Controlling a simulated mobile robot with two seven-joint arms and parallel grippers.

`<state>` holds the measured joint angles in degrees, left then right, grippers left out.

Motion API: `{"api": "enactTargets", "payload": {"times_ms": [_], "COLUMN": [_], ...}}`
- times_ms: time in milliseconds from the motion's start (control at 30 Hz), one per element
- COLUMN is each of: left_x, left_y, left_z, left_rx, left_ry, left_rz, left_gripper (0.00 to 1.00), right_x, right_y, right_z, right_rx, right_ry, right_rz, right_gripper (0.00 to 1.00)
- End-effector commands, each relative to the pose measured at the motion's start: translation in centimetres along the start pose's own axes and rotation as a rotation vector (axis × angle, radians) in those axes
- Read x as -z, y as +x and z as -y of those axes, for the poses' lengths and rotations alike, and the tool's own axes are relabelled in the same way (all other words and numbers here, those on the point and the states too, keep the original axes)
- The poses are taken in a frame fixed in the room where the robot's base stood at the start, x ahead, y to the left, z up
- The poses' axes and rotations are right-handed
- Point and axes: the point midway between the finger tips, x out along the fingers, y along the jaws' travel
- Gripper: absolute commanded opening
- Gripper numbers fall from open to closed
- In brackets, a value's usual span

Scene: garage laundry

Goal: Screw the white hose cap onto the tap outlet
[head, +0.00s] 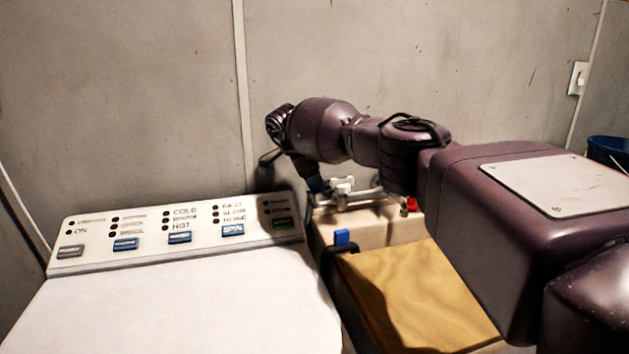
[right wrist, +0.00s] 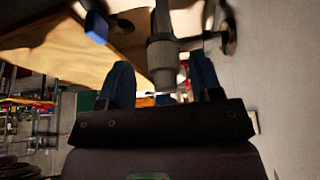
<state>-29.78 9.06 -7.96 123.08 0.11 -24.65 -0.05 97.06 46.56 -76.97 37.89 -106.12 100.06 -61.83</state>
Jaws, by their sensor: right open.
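In the right wrist view the two blue fingers of the right gripper (right wrist: 163,78) stand apart. A grey cylindrical tap outlet (right wrist: 162,58) reaches down between them, with gaps on both sides. My left gripper is not in view.
The washing machine (head: 180,315) with its button panel fills the left front. A red knob (head: 411,204) is near the tap. The grey wall (head: 330,60) stands close behind.

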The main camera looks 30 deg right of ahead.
Motion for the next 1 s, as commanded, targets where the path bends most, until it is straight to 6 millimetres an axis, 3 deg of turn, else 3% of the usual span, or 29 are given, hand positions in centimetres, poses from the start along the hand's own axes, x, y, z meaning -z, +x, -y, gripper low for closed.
{"api": "enactTargets", "payload": {"times_ms": [167, 300, 500, 800, 1000], "left_x": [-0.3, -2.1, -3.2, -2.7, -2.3], "left_y": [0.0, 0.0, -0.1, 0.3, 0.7], "left_z": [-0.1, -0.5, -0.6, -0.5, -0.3], "left_rx": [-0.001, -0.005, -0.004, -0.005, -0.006], "left_ry": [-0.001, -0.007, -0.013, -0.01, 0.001], "left_rz": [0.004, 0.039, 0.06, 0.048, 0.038], "left_gripper": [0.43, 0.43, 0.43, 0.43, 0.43], "right_x": [0.0, -0.1, -0.1, 0.0, 0.1], "right_y": [-0.1, -2.7, -6.4, -10.0, -10.6], "right_z": [0.0, 0.1, 0.1, 0.1, 0.0], "right_rx": [0.002, 0.004, -0.001, -0.003, -0.004], "right_ry": [0.0, -0.001, 0.001, 0.002, 0.002], "right_rz": [0.001, 0.002, 0.001, -0.002, -0.002], "right_gripper": [0.59, 0.59, 0.59, 0.59, 0.59]}}
